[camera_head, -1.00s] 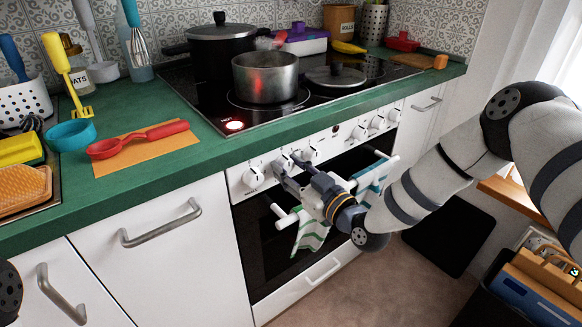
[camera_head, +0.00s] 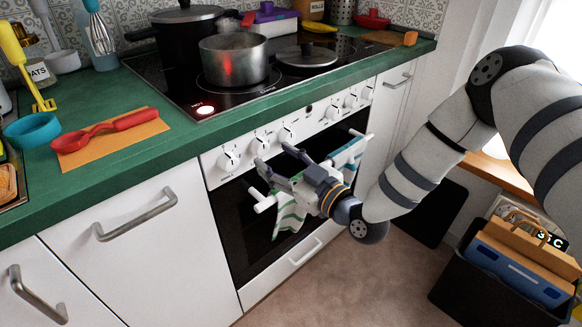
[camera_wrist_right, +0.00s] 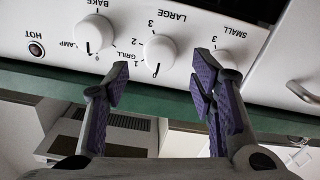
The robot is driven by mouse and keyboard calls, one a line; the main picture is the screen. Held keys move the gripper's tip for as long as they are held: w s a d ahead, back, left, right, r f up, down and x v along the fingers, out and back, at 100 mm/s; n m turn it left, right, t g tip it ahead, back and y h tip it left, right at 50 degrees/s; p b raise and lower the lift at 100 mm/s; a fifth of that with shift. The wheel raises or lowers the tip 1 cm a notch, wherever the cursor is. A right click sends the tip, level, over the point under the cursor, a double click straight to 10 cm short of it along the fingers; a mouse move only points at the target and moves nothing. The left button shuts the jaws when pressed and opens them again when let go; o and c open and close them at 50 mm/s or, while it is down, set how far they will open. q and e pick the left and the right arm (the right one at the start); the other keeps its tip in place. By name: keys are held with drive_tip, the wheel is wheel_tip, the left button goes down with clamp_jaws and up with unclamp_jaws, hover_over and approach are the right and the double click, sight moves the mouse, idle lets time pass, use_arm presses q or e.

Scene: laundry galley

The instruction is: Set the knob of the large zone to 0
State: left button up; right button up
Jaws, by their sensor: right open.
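The large-zone knob (camera_wrist_right: 159,52) is a white round knob under the label LARGE, which appears upside down in the right wrist view. My left gripper is out of view.
The BAKE knob (camera_wrist_right: 93,33) and SMALL knob (camera_wrist_right: 226,62) flank it closely. A striped towel (camera_head: 290,213) hangs on the oven handle below. The green counter edge (camera_head: 240,122) runs above the panel. A steaming pot (camera_head: 232,62) stands on the hob.

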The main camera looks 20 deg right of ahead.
drive_tip(key=v, duration=0.7)
drive_tip(key=shift+s, duration=0.25)
drive_tip(key=shift+d+r, duration=0.1)
drive_tip(key=s+a+f+m+g+h+p, duration=0.2)
drive_tip(key=s+a+f+m+g, duration=0.15)
drive_tip(key=s+f+g, duration=1)
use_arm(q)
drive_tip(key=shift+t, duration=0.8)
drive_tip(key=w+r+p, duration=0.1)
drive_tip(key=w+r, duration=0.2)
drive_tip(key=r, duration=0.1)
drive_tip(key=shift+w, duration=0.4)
use_arm(e)
drive_tip(key=s+d+f+m+g+h, duration=0.1)
drive_tip(key=s+g, duration=0.1)
drive_tip(key=s, duration=0.7)
drive_tip(key=s+d+f+m+g+h, duration=0.1)
drive_tip(key=s+d+f+g, duration=0.1)
drive_tip(key=s, duration=0.8)
drive_tip(key=s+d+f+m+g+h, duration=0.1)
drive_tip(key=s+d+f+g+h, duration=0.1)
drive_tip(key=s, duration=0.7)
drive_tip(key=shift+s+f, duration=0.2)
drive_tip(key=shift+f, duration=0.05)
